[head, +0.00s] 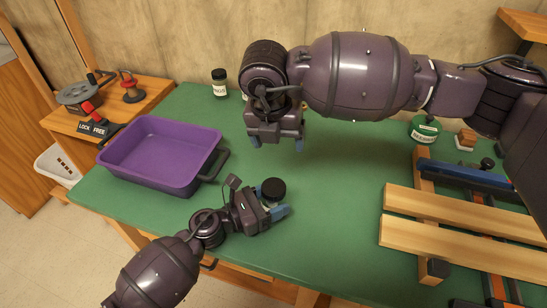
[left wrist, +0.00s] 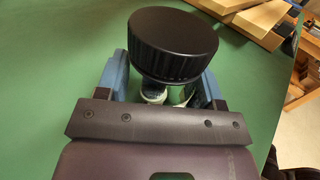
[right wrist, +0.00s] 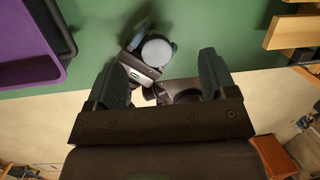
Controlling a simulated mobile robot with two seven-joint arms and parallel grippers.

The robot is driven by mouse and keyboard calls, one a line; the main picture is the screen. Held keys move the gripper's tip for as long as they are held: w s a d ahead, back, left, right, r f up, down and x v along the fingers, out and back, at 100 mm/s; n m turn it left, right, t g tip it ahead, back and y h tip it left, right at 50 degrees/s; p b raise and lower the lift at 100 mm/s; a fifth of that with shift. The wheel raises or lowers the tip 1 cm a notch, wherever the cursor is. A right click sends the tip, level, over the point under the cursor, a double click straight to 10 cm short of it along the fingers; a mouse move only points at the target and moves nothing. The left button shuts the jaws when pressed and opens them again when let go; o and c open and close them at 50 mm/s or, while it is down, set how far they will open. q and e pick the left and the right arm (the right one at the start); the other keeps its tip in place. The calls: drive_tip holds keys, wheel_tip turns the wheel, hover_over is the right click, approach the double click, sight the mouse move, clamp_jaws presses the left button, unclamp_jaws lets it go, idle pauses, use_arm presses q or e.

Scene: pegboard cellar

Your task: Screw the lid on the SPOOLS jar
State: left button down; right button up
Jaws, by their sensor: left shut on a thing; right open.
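A jar (left wrist: 152,94) with a wide black lid (left wrist: 172,40) on top stands between the fingers of my left gripper (left wrist: 165,85). The gripper is shut on the jar's body, below the lid. The lid also shows in the head view (head: 273,187), near the front of the green table. I cannot read the jar's label or tell how tightly the lid sits. My right gripper (head: 277,145) is open and empty, pointing down, behind and above the jar. In the right wrist view the round top (right wrist: 155,52) looks pale and lies between and beyond the open fingers.
A purple bin (head: 160,155) stands left on the green table (head: 330,190). A dark-lidded jar (head: 220,84) is at the back, partly labelled. The table's middle is clear.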

drive_tip(key=n, duration=0.4)
drive_tip(key=f+n, duration=0.1)
drive_tip(key=n, duration=0.3)
drive_tip(key=s+n+g, duration=0.1)
drive_tip(key=n, duration=0.4)
drive_tip(key=shift+s+d+f, duration=0.1)
drive_tip(key=shift+d+f, duration=0.15)
drive_tip(key=shift+f, duration=0.05)
drive_tip(key=n, duration=0.2)
drive_tip(key=shift+s+f+n, duration=0.25)
drive_tip(key=shift+f+n, duration=0.05)
drive_tip(key=shift+n, duration=0.1)
drive_tip(key=n, duration=0.4)
drive_tip(key=shift+s+a+f+g+y, duration=0.2)
drive_tip(key=shift+s+f+g+y, duration=0.1)
drive_tip(key=shift+y, duration=0.1)
drive_tip(key=n, duration=0.3)
drive_tip(key=shift+s+a+f, duration=0.1)
drive_tip(key=shift+s+a, duration=0.1)
drive_tip(key=n, duration=0.4)
drive_tip(key=shift+s+a+y, duration=0.1)
drive_tip(key=shift+a+y, duration=0.15)
drive_tip(key=shift+y, duration=0.05)
drive_tip(key=n, duration=0.3)
drive_tip(key=shift+a+n, duration=0.1)
drive_tip(key=shift+n, duration=0.2)
